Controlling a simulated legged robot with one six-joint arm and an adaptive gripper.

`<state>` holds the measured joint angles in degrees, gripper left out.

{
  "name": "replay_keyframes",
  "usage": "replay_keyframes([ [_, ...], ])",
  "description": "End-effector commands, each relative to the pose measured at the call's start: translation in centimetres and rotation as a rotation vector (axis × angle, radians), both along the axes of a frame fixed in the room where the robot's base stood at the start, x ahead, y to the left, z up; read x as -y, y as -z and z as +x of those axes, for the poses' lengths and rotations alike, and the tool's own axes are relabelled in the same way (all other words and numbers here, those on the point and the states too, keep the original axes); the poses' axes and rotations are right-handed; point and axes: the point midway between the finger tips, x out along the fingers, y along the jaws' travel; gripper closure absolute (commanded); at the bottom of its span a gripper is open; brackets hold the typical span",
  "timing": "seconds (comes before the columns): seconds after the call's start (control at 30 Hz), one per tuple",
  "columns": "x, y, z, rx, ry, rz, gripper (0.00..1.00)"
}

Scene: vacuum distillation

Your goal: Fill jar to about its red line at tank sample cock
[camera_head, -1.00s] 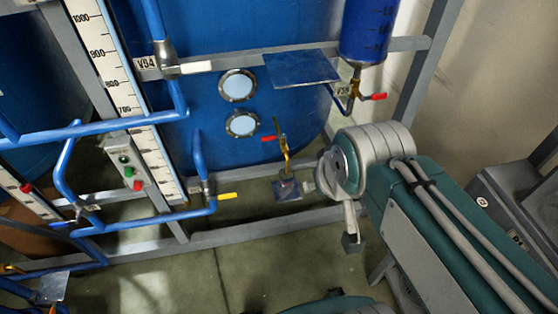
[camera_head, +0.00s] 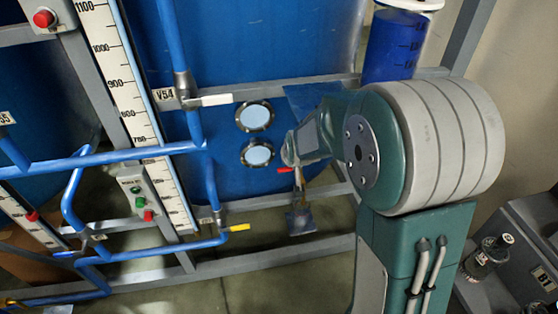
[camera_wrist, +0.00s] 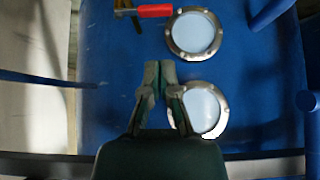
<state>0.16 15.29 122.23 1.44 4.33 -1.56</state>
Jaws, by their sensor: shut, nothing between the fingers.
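The sample cock shows in the head view by its red handle (camera_head: 286,170), low on the front of the blue tank (camera_head: 310,50). My forearm and wrist hide part of it. Below it is a small grey plate (camera_head: 300,224). A small upright shape above the plate is too blurred to name as the jar, and no red line can be made out. In the wrist view my gripper (camera_wrist: 160,68) is shut and empty, before the tank wall. The red handle (camera_wrist: 155,11) and part of the brass cock (camera_wrist: 125,10) lie beyond the fingertips at the top edge.
Two round sight glasses (camera_head: 255,116) are on the tank beside my wrist. Blue pipes (camera_head: 140,252), a yellow-handled valve (camera_head: 237,228) and grey frame bars (camera_head: 258,249) lie left and below. A dark labelled bottle (camera_head: 484,258) stands at the right.

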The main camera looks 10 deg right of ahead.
Motion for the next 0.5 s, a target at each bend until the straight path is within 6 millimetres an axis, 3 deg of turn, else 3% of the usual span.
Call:
replay_keyframes([
  [0.5,0.0,4.2,3.1,0.007,0.001,0.0,1.0],
])
